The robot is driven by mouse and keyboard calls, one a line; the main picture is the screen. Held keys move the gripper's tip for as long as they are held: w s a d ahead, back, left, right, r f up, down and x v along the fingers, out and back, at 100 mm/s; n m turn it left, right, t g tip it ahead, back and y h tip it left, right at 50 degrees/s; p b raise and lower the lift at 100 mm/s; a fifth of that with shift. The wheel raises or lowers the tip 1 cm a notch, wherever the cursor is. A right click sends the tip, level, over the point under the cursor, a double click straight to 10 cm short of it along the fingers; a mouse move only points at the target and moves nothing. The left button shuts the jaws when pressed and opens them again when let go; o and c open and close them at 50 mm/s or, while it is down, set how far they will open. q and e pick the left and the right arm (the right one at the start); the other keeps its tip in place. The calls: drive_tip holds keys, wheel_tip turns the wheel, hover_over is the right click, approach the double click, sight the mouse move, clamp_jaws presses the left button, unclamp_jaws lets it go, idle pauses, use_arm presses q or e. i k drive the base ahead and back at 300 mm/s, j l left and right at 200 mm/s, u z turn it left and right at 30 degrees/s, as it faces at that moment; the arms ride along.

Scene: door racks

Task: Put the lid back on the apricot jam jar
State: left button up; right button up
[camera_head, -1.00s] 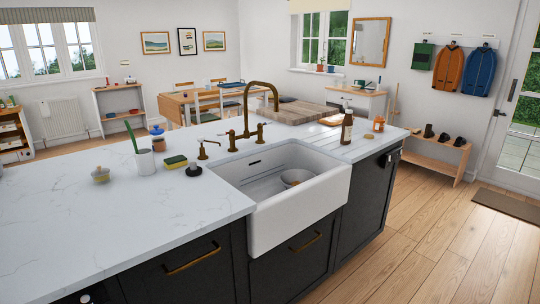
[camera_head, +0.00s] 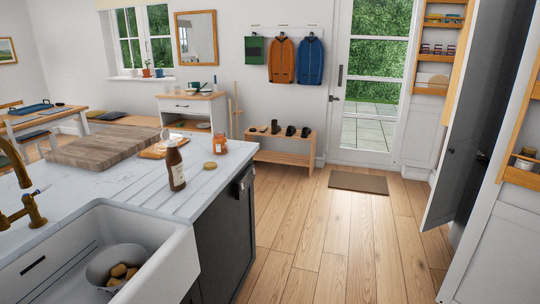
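A small orange jar (camera_head: 220,145), which looks like the apricot jam jar, stands upright near the far right corner of the white counter. A flat round gold lid (camera_head: 210,165) lies on the counter just in front of the jar and to its left, apart from it. The jar's rim is too small to make out clearly. Neither of my grippers shows in this view.
A brown bottle (camera_head: 175,168) stands left of the lid near the counter's edge. A wooden board (camera_head: 103,146) and the sink (camera_head: 150,250) holding a bowl lie further left. A low shoe bench (camera_head: 280,147) stands beyond; the wooden floor (camera_head: 310,220) right of the counter is clear.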

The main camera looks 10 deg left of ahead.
sight(219, 143)
drive_tip(key=i+l+u, duration=0.2)
drive_tip(key=i, duration=0.35)
drive_tip(key=i+l+u, duration=0.2)
drive_tip(key=i+l, duration=0.15)
drive_tip(key=i, duration=0.2)
drive_tip(key=i+l+u, duration=0.25)
drive_tip(key=i+l, duration=0.15)
drive_tip(key=i, duration=0.1)
